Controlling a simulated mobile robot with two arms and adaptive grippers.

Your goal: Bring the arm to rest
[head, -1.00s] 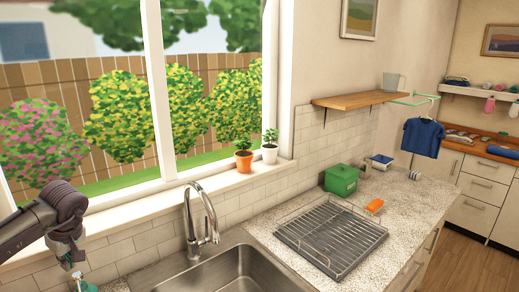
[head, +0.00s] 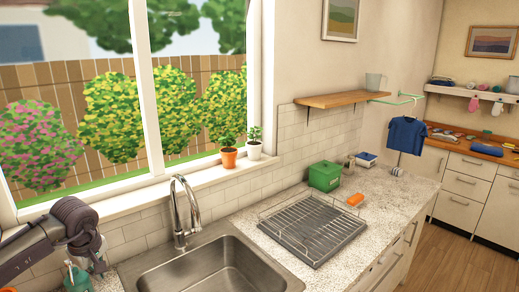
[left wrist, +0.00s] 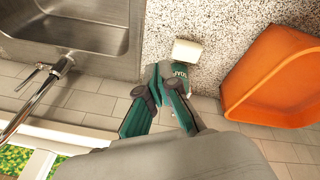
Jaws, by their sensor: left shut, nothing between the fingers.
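My left arm comes in from the left in the head view, over the counter left of the sink. Its gripper (head: 98,264) points down, beside a teal bottle (head: 76,280) at the bottom edge. In the left wrist view my green-and-grey fingers (left wrist: 160,76) are closed together with nothing between them. A green bottle with a soap label (left wrist: 180,75) and a white top is just beyond the fingertips. Whether they touch it cannot be told. My right gripper is not in view.
The sink (head: 205,268) and tap (head: 180,210) are right of my arm. A dish rack (head: 313,230), green box (head: 324,175) and orange sponge (head: 355,199) are on the counter. An orange bin (left wrist: 272,75) is close by in the wrist view. A window sill runs behind.

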